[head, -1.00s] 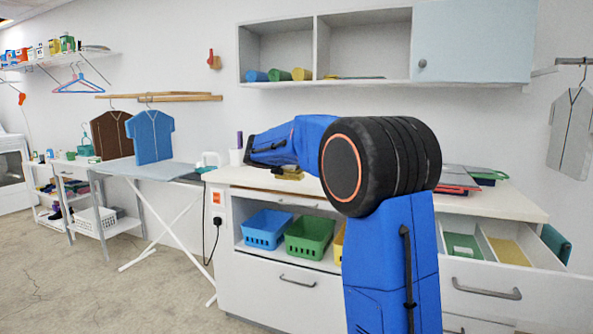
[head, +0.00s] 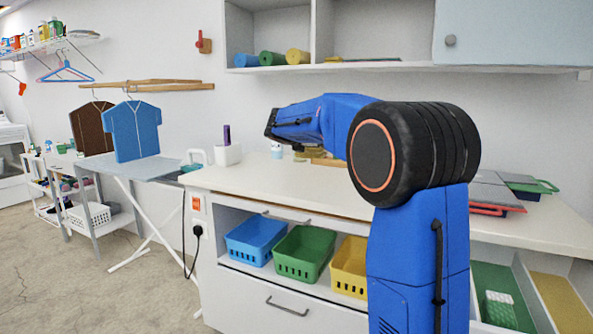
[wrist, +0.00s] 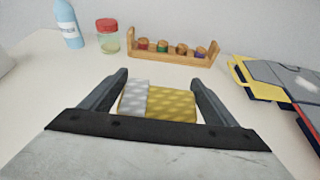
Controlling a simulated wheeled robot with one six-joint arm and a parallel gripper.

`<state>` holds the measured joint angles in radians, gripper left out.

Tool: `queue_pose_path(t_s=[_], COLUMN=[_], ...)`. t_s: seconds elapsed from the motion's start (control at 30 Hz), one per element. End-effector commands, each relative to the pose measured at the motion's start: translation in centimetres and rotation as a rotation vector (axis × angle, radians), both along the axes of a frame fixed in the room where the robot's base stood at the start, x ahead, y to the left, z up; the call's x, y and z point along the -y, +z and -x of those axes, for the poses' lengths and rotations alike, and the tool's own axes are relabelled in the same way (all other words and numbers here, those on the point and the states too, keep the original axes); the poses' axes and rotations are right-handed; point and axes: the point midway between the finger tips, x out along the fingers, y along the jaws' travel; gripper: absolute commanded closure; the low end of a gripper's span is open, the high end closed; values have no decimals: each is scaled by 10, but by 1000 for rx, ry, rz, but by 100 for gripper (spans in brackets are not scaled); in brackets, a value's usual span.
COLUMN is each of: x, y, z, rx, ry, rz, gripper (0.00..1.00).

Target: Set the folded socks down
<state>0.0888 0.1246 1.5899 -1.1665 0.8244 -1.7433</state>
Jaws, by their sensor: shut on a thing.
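My gripper (wrist: 159,82) is shut on a folded bundle of yellow and white checked cloth, the folded socks (wrist: 172,106), in the wrist view. The socks sit between the two dark fingers, white on the left and yellow on the right. The white counter top (wrist: 62,88) lies beneath; I cannot tell whether the socks touch it. In the head view the counter top (head: 250,178) shows, but my blue arm hides the socks and the fingers.
A wooden rack with several small jars (wrist: 173,56), a red-lidded jar (wrist: 108,42) and a blue bottle (wrist: 69,28) stand behind. Folded boards or clothes (wrist: 283,83) lie at right. An open drawer (head: 544,292) juts out at lower right. Blue, green and yellow baskets (head: 303,252) sit below.

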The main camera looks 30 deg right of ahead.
Motion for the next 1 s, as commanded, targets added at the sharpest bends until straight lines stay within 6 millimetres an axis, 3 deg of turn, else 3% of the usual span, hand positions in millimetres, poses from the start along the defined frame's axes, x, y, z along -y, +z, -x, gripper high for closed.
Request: queue_pose_path(t_s=[0.3, 0.73, 1.0], x=[0, 0, 0], y=[-47, -91, -99], z=[0, 0, 0], rx=[-3, -3, 0], ry=[0, 0, 0], rz=[0, 0, 0], gripper=[40, 40, 40])
